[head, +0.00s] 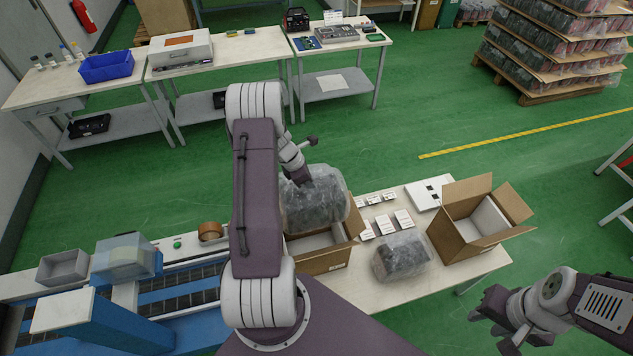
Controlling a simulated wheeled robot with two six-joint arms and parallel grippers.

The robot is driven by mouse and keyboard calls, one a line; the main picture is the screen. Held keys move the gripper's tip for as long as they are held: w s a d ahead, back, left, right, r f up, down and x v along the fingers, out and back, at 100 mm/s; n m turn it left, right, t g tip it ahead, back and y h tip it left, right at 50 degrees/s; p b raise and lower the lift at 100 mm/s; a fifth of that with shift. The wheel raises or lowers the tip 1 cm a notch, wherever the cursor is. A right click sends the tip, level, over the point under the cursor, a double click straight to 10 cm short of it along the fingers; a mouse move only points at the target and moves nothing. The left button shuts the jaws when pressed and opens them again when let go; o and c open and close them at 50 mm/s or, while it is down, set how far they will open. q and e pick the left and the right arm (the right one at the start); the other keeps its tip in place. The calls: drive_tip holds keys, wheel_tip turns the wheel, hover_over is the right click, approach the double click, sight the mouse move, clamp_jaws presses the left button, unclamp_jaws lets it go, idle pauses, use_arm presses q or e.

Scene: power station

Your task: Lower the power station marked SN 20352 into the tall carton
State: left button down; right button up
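A power station in a clear plastic bag (315,205) is at my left gripper (301,176), tilted over an open brown carton (322,262). The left fingers look closed on its top, partly hidden by the bag and my arm. A second bagged power station (401,256) lies on the white table to the right of that carton. Another open carton (462,232), with a pale insert inside, stands at the table's right end. No serial number is readable, and I cannot tell which carton is the taller. My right gripper (486,322) is open and empty at the lower right, off the table.
Small white boxes (403,220) and a white panel (424,195) lie on the table (372,287) between the cartons. A conveyor (185,289) with a tape roll (210,231) is at the left.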

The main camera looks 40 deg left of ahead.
use_arm(q)
drive_tip(key=shift+w+a+f+b, duration=0.1)
drive_tip(key=shift+w+f+b, duration=0.15)
drive_tip(key=shift+f+b, duration=0.3)
wheel_tip(320, 180, down, 34)
drive_tip(key=b, duration=3.1)
drive_tip(key=shift+f, duration=0.25)
drive_tip(key=c, duration=1.1)
unclamp_jaws()
drive_tip(key=shift+s, duration=0.15)
drive_tip(key=r+p, duration=1)
drive_tip(key=r, duration=0.1)
drive_tip(key=r+p, duration=1)
drive_tip(key=r, duration=0.1)
drive_tip(key=shift+s+d+r, duration=0.1)
drive_tip(key=shift+d+r, duration=0.05)
drive_tip(key=shift+d, duration=0.05)
drive_tip(key=shift+f, duration=0.2)
